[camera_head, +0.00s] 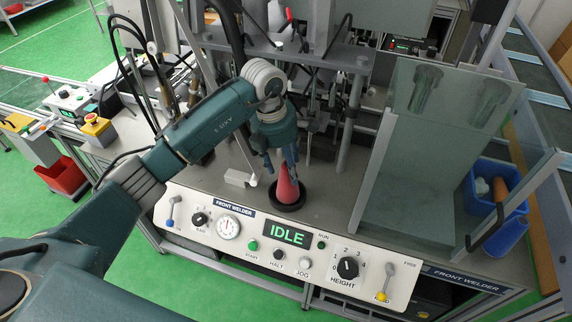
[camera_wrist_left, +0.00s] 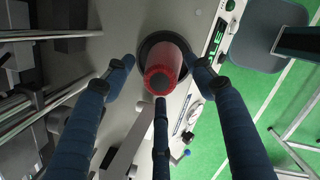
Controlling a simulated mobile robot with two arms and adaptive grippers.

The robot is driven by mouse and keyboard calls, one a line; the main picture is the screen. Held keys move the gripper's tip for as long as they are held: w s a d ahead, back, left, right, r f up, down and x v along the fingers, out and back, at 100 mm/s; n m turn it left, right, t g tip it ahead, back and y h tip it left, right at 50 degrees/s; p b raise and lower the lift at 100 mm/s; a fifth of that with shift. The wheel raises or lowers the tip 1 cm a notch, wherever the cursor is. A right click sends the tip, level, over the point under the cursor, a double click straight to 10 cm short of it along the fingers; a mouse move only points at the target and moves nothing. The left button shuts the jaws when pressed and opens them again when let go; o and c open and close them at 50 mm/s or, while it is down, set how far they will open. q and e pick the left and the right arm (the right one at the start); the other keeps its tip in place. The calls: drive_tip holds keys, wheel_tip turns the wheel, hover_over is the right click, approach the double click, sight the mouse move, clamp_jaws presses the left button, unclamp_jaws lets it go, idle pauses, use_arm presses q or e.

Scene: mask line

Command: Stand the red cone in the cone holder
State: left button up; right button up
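The red cone (camera_head: 286,186) stands upright in the black round cone holder (camera_head: 289,207) on the grey bench, just behind the front panel. My left gripper (camera_head: 281,158) is over the top of the cone, pointing down, and partly hides it. In the left wrist view the cone (camera_wrist_left: 163,66) is seen from above, inside the dark ring of the holder (camera_wrist_left: 150,43). The blue fingers of the left gripper (camera_wrist_left: 160,76) are spread around the cone, with gaps at both sides, so it is open. My right gripper is in neither view.
The control panel (camera_head: 240,228) with knobs, levers and a green IDLE display runs along the front. A clear guard (camera_head: 425,160) stands to the right. A blue bin (camera_head: 484,208) hangs at the right end. Metal posts (camera_head: 352,125) rise behind the cone.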

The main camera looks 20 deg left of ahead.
use_arm(q)
drive_tip(key=shift+r, duration=0.15)
drive_tip(key=shift+a+r, duration=0.1)
drive_tip(key=shift+r, duration=0.2)
wheel_tip(320, 180, up, 11)
drive_tip(key=s+a+b, duration=0.1)
drive_tip(key=b, duration=0.3)
drive_tip(key=shift+s+a, duration=0.15)
drive_tip(key=shift+a, duration=0.1)
